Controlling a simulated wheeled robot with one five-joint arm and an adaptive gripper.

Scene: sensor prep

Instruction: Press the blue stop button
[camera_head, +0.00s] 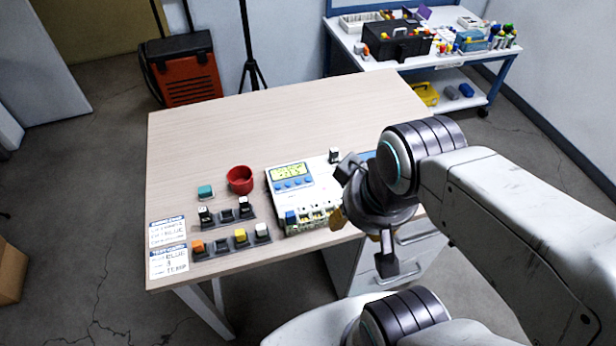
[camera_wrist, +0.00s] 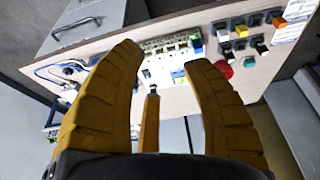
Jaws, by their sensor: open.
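A white device (camera_head: 305,205) lies on the wooden table, with a lit yellow display (camera_head: 289,171) and a row of small blue buttons (camera_head: 292,184) below it. I cannot read which one is marked stop. In the head view my wrist hides the device's right part and most of the fingers.
Left of the device are a red round container (camera_head: 240,180), a teal block (camera_head: 205,191) and holders with coloured blocks (camera_head: 240,237). A lever switch (camera_head: 334,156) rises at the device's back edge. Label cards (camera_head: 168,262) lie at the left. The table's back half (camera_head: 260,125) is clear.

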